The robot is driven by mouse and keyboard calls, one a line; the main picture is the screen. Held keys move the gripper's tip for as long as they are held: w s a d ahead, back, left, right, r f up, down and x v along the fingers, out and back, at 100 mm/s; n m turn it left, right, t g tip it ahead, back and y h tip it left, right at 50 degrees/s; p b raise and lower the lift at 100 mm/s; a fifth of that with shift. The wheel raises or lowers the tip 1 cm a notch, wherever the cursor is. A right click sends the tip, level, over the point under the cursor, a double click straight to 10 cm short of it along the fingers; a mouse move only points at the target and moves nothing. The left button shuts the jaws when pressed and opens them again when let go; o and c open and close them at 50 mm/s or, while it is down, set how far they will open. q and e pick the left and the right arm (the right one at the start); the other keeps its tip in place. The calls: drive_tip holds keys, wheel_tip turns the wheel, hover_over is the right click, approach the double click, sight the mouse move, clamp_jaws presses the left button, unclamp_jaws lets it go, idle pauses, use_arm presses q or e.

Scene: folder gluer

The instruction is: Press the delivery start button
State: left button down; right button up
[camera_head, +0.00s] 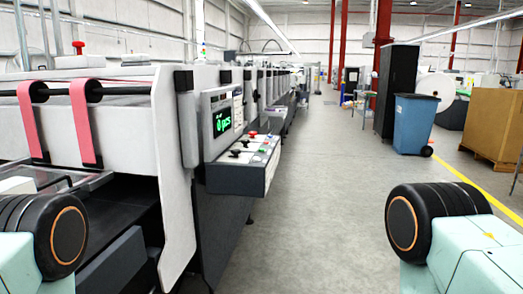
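The folder gluer's control console (238,179) juts out from the machine's side, left of centre. Its sloped top carries several small buttons and knobs, some red, some black. One red button (253,133) is at its far edge. The labels are too small to read, so I cannot tell which one is the delivery start button. A screen (222,122) with a green logo stands above the console. Neither gripper is in view. Only rounded black and mint parts, apparently of my own arms, show at the lower left and lower right, apart from the console.
The long white folder gluer (176,200) runs away along the left, with pink belts (84,122) at its near end. The grey floor (320,180) to its right is clear. A blue bin (414,123), a black cabinet (397,85) and a brown box (497,122) stand at right.

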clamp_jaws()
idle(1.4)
